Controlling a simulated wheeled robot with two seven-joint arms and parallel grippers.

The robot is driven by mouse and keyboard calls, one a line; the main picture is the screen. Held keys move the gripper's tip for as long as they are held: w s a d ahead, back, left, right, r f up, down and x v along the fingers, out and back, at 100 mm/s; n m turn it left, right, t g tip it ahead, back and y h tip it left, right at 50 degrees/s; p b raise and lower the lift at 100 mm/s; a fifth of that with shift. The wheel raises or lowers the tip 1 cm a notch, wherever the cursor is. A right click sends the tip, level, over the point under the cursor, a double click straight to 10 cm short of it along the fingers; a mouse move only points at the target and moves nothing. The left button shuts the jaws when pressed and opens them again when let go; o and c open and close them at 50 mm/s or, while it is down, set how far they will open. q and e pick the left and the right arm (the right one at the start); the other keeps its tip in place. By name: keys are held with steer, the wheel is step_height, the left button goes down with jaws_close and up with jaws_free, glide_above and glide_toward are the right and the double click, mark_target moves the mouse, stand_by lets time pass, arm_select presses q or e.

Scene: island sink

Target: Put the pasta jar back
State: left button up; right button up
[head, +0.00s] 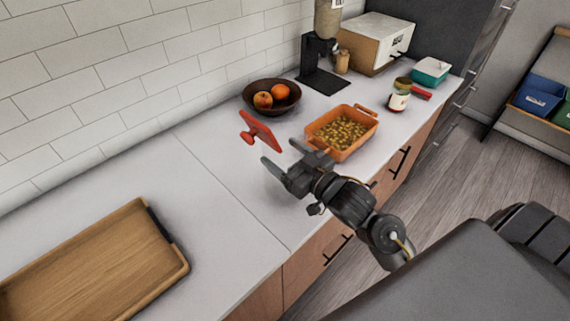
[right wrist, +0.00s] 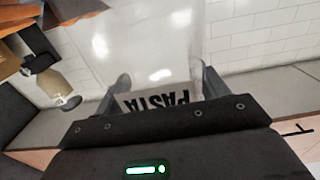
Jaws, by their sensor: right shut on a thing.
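In the head view my right gripper (head: 284,158) is above the counter, left of the orange baking dish. The glass hardly shows there. My left gripper is not in view.
The orange dish (head: 342,132) holds pasta-like food. A fruit bowl (head: 272,97), coffee grinder (head: 320,70), bread box (head: 370,42), small jars (head: 399,98) and a teal container (head: 430,72) stand farther back. A wooden tray (head: 95,262) lies front left. Bare counter (head: 205,195) is between.

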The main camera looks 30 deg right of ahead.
step_height(320, 180, down, 2)
steer(key=shift+f, duration=0.4)
steer(key=shift+f, duration=0.2)
steer(key=o, duration=1.3)
steer(key=shift+o, duration=0.2)
steer(key=shift+r, duration=0.1)
